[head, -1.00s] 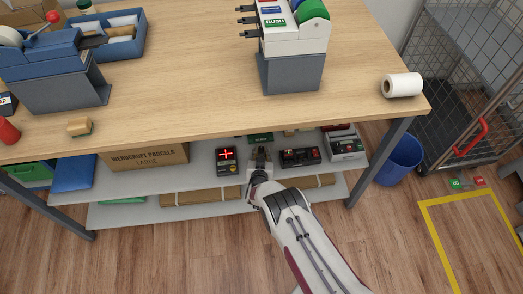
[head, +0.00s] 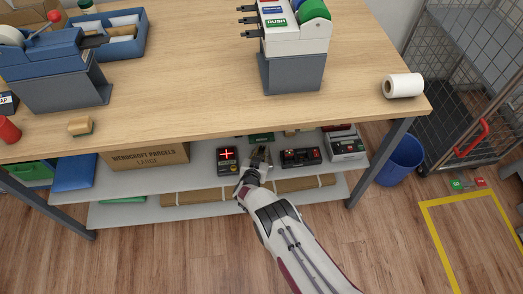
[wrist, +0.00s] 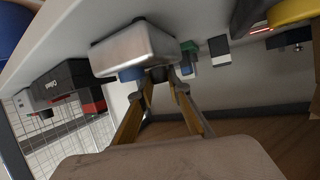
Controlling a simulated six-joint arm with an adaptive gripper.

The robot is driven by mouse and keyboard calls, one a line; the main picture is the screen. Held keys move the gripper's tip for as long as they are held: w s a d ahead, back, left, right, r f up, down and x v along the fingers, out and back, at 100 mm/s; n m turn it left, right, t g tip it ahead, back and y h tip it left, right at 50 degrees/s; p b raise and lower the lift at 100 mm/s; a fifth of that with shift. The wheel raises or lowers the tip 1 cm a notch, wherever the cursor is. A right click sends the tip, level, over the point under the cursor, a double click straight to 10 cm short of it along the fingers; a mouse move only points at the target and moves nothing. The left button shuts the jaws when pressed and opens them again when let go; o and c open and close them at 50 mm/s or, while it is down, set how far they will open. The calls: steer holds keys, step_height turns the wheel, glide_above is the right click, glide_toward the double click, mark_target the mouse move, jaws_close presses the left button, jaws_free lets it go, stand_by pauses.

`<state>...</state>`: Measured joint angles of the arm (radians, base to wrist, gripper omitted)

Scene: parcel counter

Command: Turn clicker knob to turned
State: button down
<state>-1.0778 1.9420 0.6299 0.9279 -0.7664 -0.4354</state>
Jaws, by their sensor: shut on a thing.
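A silver metal box (wrist: 132,50) stands on the shelf under the counter, seen upside down in the wrist view. A blue part (wrist: 131,74) and a dark knob (wrist: 157,74) stick out from its front; I take the dark one for the clicker knob. My gripper (wrist: 164,86) has its fingertips at this dark knob and is shut on it. The fingertips cover part of it, so its turned position is not readable. In the head view my gripper (head: 259,158) reaches in under the counter edge, and the box is mostly hidden behind it.
A black device with a red lit cross (head: 228,160) stands close left of my gripper. A black and red device (head: 300,157) and a grey-white machine (head: 346,145) stand to the right. The counter top (head: 190,95) overhangs the shelf (head: 190,180). A blue bin (head: 400,158) stands on the floor.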

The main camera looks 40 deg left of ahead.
steer(key=shift+m+h, duration=0.6)
stand_by(0.7)
stand_by(0.3)
steer(key=c, duration=1.9)
jaws_free()
steer(key=shift+t, duration=0.3)
steer(key=shift+s+r, duration=0.2)
steer(key=shift+s, duration=0.3)
steer(key=v, duration=1.1)
